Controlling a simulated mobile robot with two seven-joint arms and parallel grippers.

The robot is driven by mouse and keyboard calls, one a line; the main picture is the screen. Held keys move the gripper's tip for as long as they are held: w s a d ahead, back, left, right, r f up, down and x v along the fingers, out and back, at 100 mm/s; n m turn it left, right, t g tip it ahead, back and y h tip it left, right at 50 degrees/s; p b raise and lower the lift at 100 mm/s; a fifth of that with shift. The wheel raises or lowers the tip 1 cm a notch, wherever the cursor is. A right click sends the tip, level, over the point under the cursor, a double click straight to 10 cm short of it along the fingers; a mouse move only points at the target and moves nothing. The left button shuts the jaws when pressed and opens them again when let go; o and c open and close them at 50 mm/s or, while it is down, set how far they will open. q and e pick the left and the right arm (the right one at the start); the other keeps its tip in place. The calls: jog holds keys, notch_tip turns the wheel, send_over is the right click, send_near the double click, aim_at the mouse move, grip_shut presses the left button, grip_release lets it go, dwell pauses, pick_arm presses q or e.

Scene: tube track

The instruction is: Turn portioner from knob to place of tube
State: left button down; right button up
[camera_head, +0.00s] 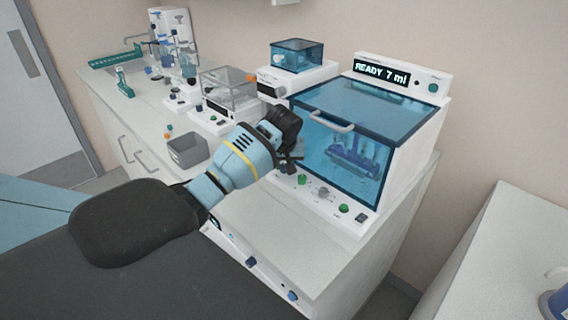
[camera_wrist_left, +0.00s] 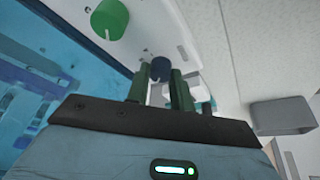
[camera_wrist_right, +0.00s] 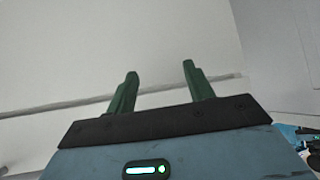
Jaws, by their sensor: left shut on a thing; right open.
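The portioner (camera_head: 400,160) is a white cabinet with a blue transparent lid and a display (camera_head: 382,72) reading "READY 7 ml". A row of knobs runs along its front. My left gripper (camera_head: 290,160) is at the left end of this row. In the left wrist view its fingers are shut on a dark blue knob (camera_wrist_left: 161,67), beside a green knob (camera_wrist_left: 110,19). In the head view the gripper mostly hides that knob. Blue tube holders (camera_head: 352,158) show through the lid. My right gripper (camera_wrist_right: 160,82) is open and empty, facing a pale surface.
A grey bin (camera_head: 187,151) stands on the counter left of the portioner. A clear-covered device (camera_head: 228,88), a smaller blue-lidded device (camera_head: 297,56) and a green rack (camera_head: 118,56) stand further back. A separate white counter (camera_head: 510,250) is at right.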

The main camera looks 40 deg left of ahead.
pick_arm(q)
jog(key=m+t+h, duration=0.1)
jog(key=m, duration=0.3)
jog(key=shift+a, duration=0.15)
jog(key=m+h, duration=0.1)
jog(key=m, duration=0.2)
jog(key=shift+a+m+h, duration=0.1)
jog(key=shift+m+h, duration=0.3)
jog(key=m+h, duration=0.1)
jog(key=m, duration=0.3)
jog(key=shift+a+h, duration=0.15)
jog(key=shift+h, duration=0.25)
jog(key=shift+m+g+h+b, duration=0.4)
jog(key=shift+m+h, duration=0.1)
jog(key=shift+m, duration=1.3)
jog(key=c, duration=1.2)
grip_release()
